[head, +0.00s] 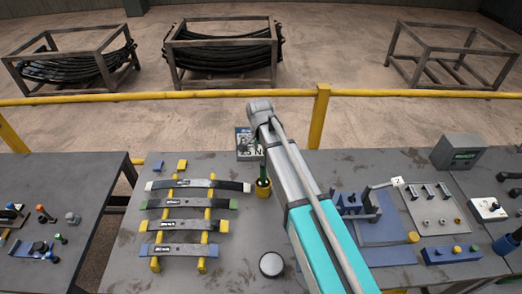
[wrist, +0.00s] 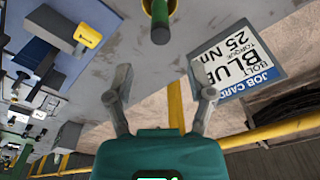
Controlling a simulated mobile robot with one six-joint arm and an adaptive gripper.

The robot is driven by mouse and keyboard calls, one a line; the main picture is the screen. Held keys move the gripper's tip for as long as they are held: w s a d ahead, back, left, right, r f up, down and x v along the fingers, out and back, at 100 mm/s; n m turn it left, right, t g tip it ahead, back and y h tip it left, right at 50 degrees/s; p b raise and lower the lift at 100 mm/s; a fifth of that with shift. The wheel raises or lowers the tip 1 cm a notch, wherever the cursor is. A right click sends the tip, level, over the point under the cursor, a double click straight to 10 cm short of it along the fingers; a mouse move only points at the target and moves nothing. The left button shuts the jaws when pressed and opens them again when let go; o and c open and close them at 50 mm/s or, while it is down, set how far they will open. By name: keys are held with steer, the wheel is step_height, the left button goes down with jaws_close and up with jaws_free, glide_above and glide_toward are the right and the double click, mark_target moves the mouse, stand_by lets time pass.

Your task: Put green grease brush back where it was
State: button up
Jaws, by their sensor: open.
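The green grease brush (head: 263,172) stands upright in a small yellow cup (head: 263,191) on the middle table, just left of my arm. In the wrist view its green handle (wrist: 160,20) shows at the top edge, with part of the yellow cup (wrist: 172,7) around its base. My gripper (wrist: 157,68) is open and empty, its two fingers spread apart. The handle lies beyond the fingertips, roughly centred between them and not touching either. In the head view the gripper is hidden by my arm.
A job card (head: 247,144) stands behind the cup; it also shows in the wrist view (wrist: 236,60). Leaf springs (head: 190,206) lie on yellow supports at left. A blue fixture (head: 375,222) is at right. A yellow rail (head: 200,99) runs behind the table.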

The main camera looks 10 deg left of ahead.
stand_by(0.5)
steer(key=s+d+n, duration=0.1)
steer(key=s+d, duration=0.4)
steer(key=d, duration=0.6)
steer(key=s+d+n, duration=0.2)
steer(key=s+d, duration=0.2)
steer(key=d, duration=0.7)
steer(key=s+d+n+g, duration=0.1)
steer(key=s+d, duration=0.4)
steer(key=d, duration=0.6)
steer(key=shift+s+d+n, duration=0.3)
steer(key=shift+s+n, duration=0.05)
steer(key=shift+n, duration=0.25)
steer(key=shift+f, duration=0.15)
